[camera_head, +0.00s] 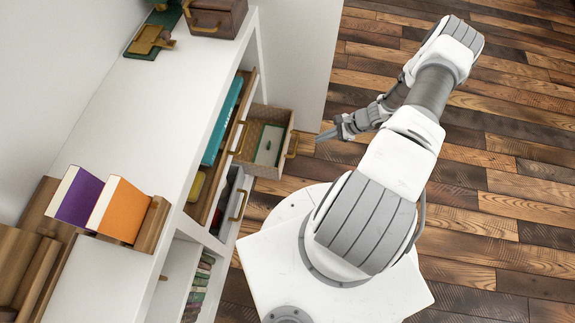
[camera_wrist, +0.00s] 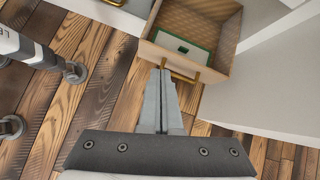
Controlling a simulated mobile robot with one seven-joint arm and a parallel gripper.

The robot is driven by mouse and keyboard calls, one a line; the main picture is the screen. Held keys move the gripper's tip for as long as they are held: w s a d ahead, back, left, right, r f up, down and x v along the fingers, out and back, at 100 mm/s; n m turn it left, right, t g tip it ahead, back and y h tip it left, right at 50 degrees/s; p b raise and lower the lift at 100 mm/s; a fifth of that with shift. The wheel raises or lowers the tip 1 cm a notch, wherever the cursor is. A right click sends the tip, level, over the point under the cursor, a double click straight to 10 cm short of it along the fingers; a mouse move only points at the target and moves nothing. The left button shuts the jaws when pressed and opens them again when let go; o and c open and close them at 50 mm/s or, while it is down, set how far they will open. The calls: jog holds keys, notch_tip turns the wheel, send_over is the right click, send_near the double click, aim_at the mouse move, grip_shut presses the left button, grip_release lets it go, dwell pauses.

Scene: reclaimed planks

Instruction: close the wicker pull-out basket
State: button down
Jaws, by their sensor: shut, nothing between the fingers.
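The wicker pull-out basket (camera_head: 265,140) sticks out from the white shelf unit in the head view. It has a brass-coloured handle on its front and a green-and-white flat item inside. In the wrist view the basket (camera_wrist: 196,32) is at the top, with its handle (camera_wrist: 183,75) facing my gripper. My gripper (camera_head: 325,136) is shut and empty, just to the right of the basket front in the head view. In the wrist view the fingertips (camera_wrist: 164,72) appear close to the left part of the handle; I cannot tell whether they touch it.
The white shelf unit (camera_head: 128,118) carries books (camera_head: 120,210) and a brown box (camera_head: 214,17) on top. Another drawer (camera_head: 216,150) with a teal item stands partly open beside the basket. A grey-fronted drawer (camera_head: 233,200) is nearer. Wooden floor (camera_head: 510,180) to the right is clear.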

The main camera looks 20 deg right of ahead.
jog(key=s+a+f+m+t+b, duration=0.1)
jog(key=s+a+f+m, duration=0.2)
jog(key=f, duration=0.7)
jog(key=a+r+b+x, duration=0.1)
jog(key=b+x, duration=0.3)
jog(key=x, duration=0.8)
jog(key=shift+w+a+r+m, duration=0.2)
jog(key=shift+w+a+m, duration=0.1)
jog(key=shift+w, duration=0.05)
jog(key=shift+a, duration=0.1)
jog(key=w+a, duration=0.9)
jog(key=a, duration=0.4)
